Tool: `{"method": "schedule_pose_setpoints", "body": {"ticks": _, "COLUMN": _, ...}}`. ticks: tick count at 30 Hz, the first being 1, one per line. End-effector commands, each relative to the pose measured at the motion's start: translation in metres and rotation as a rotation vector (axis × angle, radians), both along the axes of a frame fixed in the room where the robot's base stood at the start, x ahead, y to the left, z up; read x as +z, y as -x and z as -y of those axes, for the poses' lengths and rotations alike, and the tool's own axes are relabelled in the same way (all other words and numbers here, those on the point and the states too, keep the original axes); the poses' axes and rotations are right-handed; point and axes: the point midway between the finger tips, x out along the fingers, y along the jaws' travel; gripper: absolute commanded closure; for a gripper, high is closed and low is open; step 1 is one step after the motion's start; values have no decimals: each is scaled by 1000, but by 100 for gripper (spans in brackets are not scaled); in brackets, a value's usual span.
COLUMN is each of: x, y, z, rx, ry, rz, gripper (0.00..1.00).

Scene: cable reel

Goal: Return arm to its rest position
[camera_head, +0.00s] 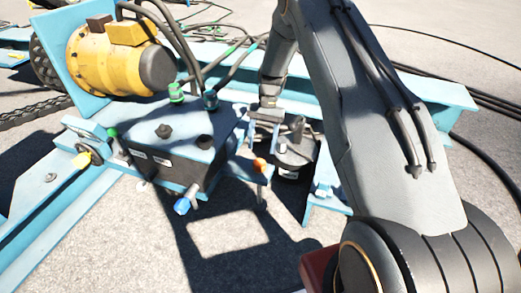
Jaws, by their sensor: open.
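My arm rises from the lower right, leaves the top of the picture, and its forearm comes back down near the centre. My gripper (266,114) is at the end of it, small and pointing down, beside a dark round unit (293,155) mounted on the blue frame. The gripper is open, and I see nothing held in it. Its fingertips are partly lost against the machinery behind, and I cannot tell whether they touch it.
A blue steel frame (440,92) crosses the scene. A yellow motor (105,62) stands at upper left. Black cables (500,105) run at right. Bare ground (240,230) shows in front.

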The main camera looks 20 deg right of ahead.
Motion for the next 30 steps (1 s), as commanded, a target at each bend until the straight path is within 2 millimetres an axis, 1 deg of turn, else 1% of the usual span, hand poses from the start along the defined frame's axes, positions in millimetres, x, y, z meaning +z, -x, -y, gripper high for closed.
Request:
{"method": "schedule_pose_setpoints", "body": {"ticks": 13, "x": 1, "y": 0, "z": 0, "rx": 0, "ry": 0, "rz": 0, "gripper": 42}}
{"method": "schedule_pose_setpoints", "body": {"ticks": 17, "x": 10, "y": 1, "z": 0, "rx": 12, "ry": 5, "rz": 17, "gripper": 42}}
{"method": "schedule_pose_setpoints", "body": {"ticks": 20, "x": 31, "y": 7, "z": -1, "rx": 42, "ry": 16, "rz": 53, "gripper": 42}}
{"method": "schedule_pose_setpoints", "body": {"ticks": 23, "x": 59, "y": 19, "z": -2, "rx": 89, "ry": 33, "rz": 107, "gripper": 42}}
{"method": "schedule_pose_setpoints", "body": {"ticks": 27, "x": 98, "y": 44, "z": -5, "rx": 165, "ry": 61, "rz": 190, "gripper": 42}}
{"method": "schedule_pose_setpoints", "body": {"ticks": 30, "x": 124, "y": 65, "z": -6, "rx": 219, "ry": 80, "rz": 247, "gripper": 42}}
